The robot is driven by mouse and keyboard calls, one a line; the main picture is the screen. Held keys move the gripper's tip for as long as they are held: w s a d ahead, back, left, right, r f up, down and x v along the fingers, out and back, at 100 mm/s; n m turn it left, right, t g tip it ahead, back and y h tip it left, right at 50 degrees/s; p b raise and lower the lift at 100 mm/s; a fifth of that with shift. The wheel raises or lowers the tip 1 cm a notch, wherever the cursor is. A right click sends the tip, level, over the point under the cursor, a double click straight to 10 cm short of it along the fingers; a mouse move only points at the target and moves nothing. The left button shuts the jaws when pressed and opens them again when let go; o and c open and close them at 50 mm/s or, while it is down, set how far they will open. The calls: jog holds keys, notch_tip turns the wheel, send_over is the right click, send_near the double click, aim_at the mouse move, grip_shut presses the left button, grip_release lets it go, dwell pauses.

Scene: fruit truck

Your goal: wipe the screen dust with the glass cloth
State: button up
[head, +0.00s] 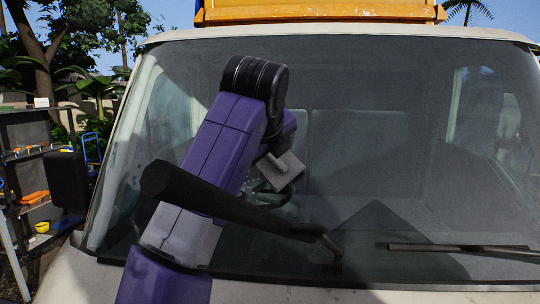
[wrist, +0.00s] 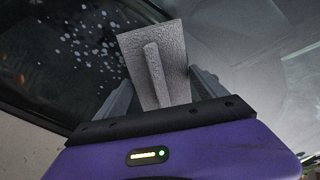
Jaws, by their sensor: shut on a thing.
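The screen is the truck's wide windscreen (head: 385,130), which also fills the back of the wrist view (wrist: 225,30). Pale dust spots (wrist: 95,42) are scattered on the dark glass at the upper left of the wrist view. I cannot make these spots out in the head view. My gripper (wrist: 160,88) is shut on the glass cloth (wrist: 136,48), a flat grey pad with a raised ridge. The cloth also shows in the head view (head: 288,174), in front of the glass left of centre. I cannot tell whether it touches the glass. My arm hides part of the windscreen.
A thick black bar (head: 235,207), perhaps a raised wiper arm, crosses in front of my arm. Another wiper (head: 460,248) lies along the glass at lower right. A black side mirror (head: 67,180) and shelves (head: 28,155) stand left. The right glass is clear above the wiper.

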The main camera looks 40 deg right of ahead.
jog(key=shift+x, duration=1.05)
dwell(0.8)
jog(key=shift+w+a, duration=0.1)
jog(key=shift+w+a+r+p, duration=0.1)
jog(key=shift+w+a+p, duration=0.4)
jog(key=shift+w+a, duration=0.6)
jog(key=shift+w+a+p, duration=0.4)
jog(key=shift+w+a, duration=0.2)
jog(key=shift+w, duration=0.35)
jog(key=shift+w+a+p, duration=0.4)
jog(key=shift+w+a, duration=0.2)
jog(key=shift+w, duration=0.3)
jog(key=shift+w+a+p, duration=0.4)
jog(key=shift+w+a, duration=0.2)
jog(key=shift+w, duration=0.35)
jog(key=shift+w+a+f, duration=0.3)
jog(key=shift+w+a, duration=0.2)
jog(key=shift+w, duration=0.15)
jog(key=shift+w+a+r+p, duration=0.1)
jog(key=shift+w+a+p, duration=0.5)
jog(key=shift+w+a, duration=0.3)
jog(key=shift+w+a+p, duration=0.55)
jog(key=shift+w+a, duration=0.1)
jog(key=shift+w, duration=0.4)
jog(key=shift+w+a+p, duration=0.6)
jog(key=shift+w+a, duration=0.2)
jog(key=shift+w, duration=0.2)
jog(key=shift+d, duration=0.1)
